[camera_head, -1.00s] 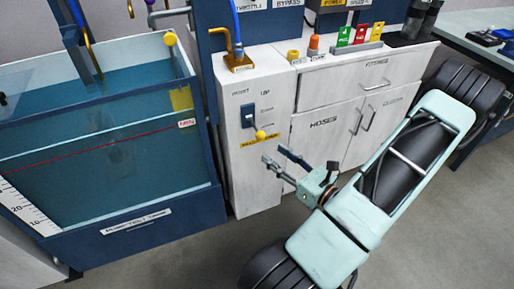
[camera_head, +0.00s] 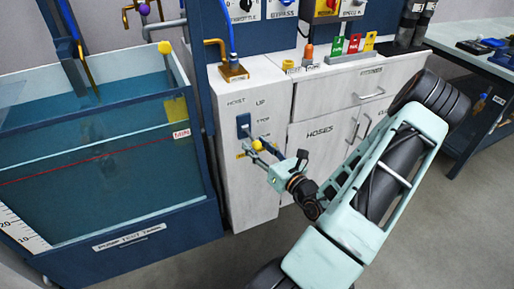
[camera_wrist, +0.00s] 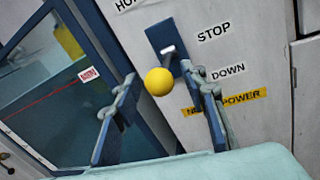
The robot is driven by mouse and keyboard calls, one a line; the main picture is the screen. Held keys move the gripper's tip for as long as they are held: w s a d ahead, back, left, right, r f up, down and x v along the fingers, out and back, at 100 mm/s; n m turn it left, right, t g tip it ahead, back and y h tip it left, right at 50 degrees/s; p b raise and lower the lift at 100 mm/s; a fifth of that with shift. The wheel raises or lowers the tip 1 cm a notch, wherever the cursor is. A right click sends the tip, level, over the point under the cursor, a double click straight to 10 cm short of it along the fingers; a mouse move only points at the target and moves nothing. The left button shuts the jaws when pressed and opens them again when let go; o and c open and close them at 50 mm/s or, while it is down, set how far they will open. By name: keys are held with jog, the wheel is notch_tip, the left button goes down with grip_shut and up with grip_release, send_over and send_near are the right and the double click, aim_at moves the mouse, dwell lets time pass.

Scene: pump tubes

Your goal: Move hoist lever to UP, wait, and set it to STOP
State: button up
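The hoist lever has a yellow ball knob (camera_head: 257,145) on a short stem. Its blue switch plate (camera_head: 243,125) is on the white cabinet's front, beside the labels UP, STOP and DOWN. In the wrist view the knob (camera_wrist: 159,82) hangs below the plate (camera_wrist: 167,45), close to the DOWN label's height, so the lever looks tilted down. My gripper (camera_head: 256,150) is at the knob; in the wrist view my gripper (camera_wrist: 158,74) is open, with the knob between its two fingers and visible gaps on both sides. The lever's exact notch is hard to tell.
A blue water tank (camera_head: 130,238) stands close left of the cabinet. Colored tags (camera_head: 353,43) and a brass pipe fitting (camera_head: 233,71) are on the cabinet top. Cabinet doors with handles (camera_head: 353,130) are to the right. The floor in front is clear.

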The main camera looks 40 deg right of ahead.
jog(key=shift+c, duration=0.3)
grip_shut()
jog(key=shift+r, duration=0.15)
